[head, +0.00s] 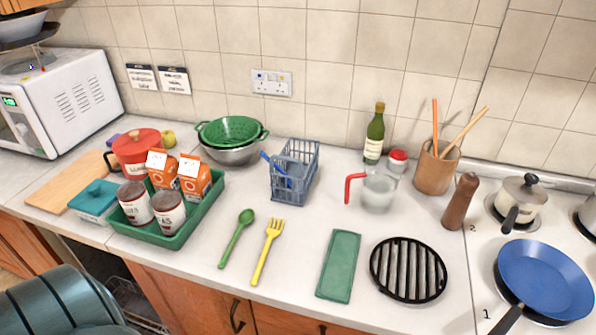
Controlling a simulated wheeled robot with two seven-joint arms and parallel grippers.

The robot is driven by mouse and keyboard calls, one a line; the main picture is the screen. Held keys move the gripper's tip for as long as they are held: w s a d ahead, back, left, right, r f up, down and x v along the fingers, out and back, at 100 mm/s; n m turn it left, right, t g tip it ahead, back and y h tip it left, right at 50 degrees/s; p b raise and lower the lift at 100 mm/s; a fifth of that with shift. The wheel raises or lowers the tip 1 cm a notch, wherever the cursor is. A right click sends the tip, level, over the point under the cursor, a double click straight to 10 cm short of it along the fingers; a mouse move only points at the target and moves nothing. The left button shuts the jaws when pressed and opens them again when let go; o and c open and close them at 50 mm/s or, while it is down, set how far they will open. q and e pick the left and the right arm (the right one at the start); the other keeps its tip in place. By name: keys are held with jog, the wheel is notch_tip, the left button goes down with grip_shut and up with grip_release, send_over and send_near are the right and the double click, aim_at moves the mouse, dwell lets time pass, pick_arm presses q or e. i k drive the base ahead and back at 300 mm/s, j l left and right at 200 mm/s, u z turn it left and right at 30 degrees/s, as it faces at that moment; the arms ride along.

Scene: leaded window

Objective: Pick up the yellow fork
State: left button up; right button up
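The yellow fork (267,252) lies flat on the light countertop near its front edge, in the middle-left of the head view. Its tines point away, toward the wall, and its handle points toward the front edge. It lies uncovered and fully in view. A green spoon (237,238) lies just left of it, roughly parallel and apart from it. Neither of my grippers shows in the head view, so nothing is seen touching the fork.
A green tray (186,235) with cans and orange cartons stands left of the spoon. A blue-grey basket (295,170) stands behind the fork. A green rectangular mat (339,265) and a black round grate (408,269) lie to the right. Bare counter surrounds the fork.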

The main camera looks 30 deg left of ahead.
aim_at(272, 233)
jog(key=u, duration=1.3)
